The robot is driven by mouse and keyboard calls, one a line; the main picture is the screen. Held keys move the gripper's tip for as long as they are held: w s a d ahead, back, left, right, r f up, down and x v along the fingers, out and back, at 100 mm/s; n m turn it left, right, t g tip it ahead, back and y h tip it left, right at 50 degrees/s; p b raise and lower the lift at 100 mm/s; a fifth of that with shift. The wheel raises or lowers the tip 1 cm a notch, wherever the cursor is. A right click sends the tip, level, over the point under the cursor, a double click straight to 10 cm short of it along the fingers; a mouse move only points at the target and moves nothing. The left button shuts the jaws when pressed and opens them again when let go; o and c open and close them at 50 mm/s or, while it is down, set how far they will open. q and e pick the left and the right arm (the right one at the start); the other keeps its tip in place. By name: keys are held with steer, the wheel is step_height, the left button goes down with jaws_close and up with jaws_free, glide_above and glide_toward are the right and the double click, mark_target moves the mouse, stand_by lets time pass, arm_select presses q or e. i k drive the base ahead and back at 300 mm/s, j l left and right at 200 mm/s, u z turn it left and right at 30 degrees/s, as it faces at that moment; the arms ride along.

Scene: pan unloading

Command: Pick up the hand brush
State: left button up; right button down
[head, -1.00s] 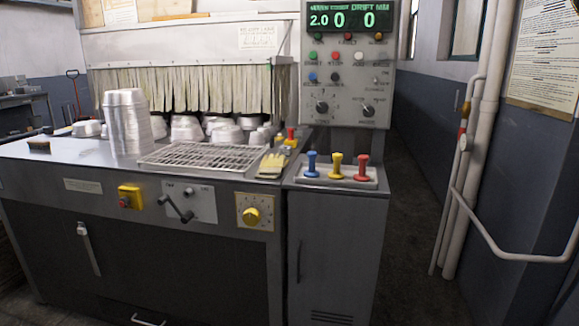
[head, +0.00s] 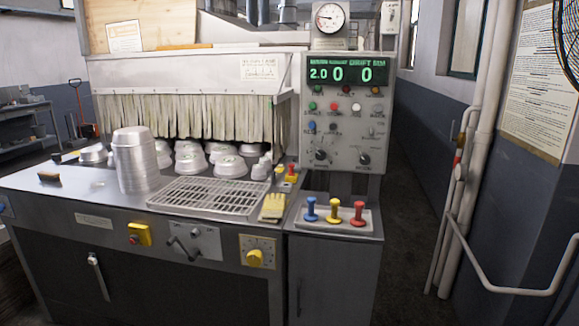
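Neither of my grippers is in view.
Several pans (head: 231,166) sit behind the metal grate (head: 207,196), below a strip curtain (head: 185,116). Blue, yellow and red knobs (head: 335,210) stand on the right cabinet. The worktop around the brush is clear.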

mark_target(46, 176)
steer(key=u, duration=1.4)
steer(key=z, duration=0.45)
steer(key=i+j+z, duration=0.85)
steer(key=j, duration=0.4)
steer(key=i+l, duration=0.05)
steer(key=i, duration=0.05)
